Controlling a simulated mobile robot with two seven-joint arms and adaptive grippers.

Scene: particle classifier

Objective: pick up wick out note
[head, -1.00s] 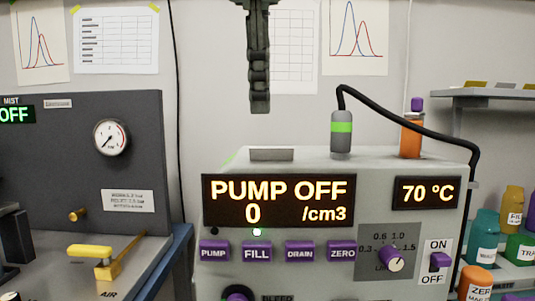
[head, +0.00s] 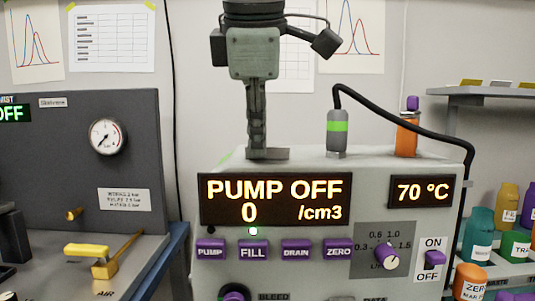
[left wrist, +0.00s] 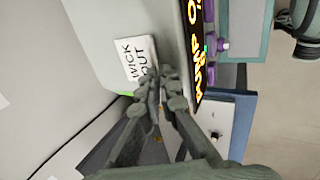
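The wick out note (left wrist: 137,62) is a small white card with black lettering in the left wrist view, on top of the grey instrument. In the head view it shows as a grey slab (head: 280,154), partly hidden by my left gripper. My left gripper (head: 257,151) points straight down at the note. In the left wrist view its fingertips (left wrist: 160,82) are close together at the note's edge. I cannot tell whether they grip it. My right gripper is not identifiable in either view.
The instrument (head: 210,275) shows "PUMP OFF" above purple buttons. A green-banded cylinder (head: 337,130) with a black cable and an orange bottle (head: 407,137) stand on its top to the right. Several coloured bottles are at the far right. A dark panel (head: 60,165) stands left.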

